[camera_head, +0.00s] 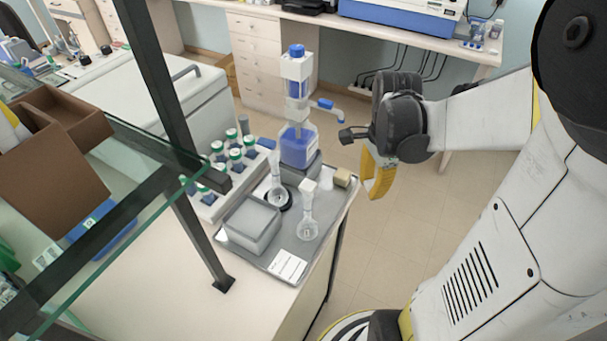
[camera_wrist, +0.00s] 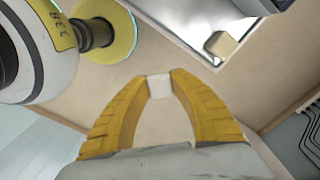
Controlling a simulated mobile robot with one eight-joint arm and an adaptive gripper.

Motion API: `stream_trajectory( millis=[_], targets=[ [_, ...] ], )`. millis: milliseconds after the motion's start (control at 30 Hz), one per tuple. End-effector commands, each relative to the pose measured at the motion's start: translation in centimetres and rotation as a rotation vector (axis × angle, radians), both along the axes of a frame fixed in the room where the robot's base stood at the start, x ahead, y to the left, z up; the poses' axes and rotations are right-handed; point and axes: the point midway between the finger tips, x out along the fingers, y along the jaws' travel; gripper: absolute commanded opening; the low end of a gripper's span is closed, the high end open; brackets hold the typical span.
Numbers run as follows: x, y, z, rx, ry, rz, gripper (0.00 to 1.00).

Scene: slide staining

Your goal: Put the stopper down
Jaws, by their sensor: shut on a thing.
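My gripper (camera_wrist: 160,86) is shut on a small white stopper (camera_wrist: 160,87), held between its yellow fingertips. In the head view my gripper (camera_head: 374,192) hangs over the floor, just right of the tray's right edge, with the fingers pointing down. The stopper cannot be made out there. On the grey tray (camera_head: 262,262) stands a clear flask (camera_head: 308,228) with a white top. Behind it a second clear flask (camera_head: 277,188) stands at a dark ring. A small beige block (camera_head: 343,177) lies at the tray's back right corner; it also shows in the wrist view (camera_wrist: 220,44).
A tall blue-liquid dispenser bottle (camera_head: 298,140) stands behind. A rack of green-capped tubes (camera_head: 222,165) is left. A dark-framed glass shelf (camera_head: 150,190) stands at the front left.

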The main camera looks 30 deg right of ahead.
Motion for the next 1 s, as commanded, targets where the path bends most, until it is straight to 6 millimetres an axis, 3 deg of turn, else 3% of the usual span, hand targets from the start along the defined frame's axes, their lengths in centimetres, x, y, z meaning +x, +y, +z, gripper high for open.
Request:
stream_trajectory(
  millis=[200, 400, 633, 867, 1000],
  targets=[
    [3.9, 3.9, -3.6, 0.0, 0.0, 0.009, 0.13],
    [6.6, 6.7, -5.8, 0.0, 0.0, 0.004, 0.13],
    [7.5, 7.5, -6.9, 0.0, 0.0, -0.001, 0.13],
    [7.4, 7.5, -10.3, 0.0, 0.0, -0.001, 0.13],
    [7.4, 7.5, -10.3, 0.0, 0.0, 0.0, 0.13]
  ],
)
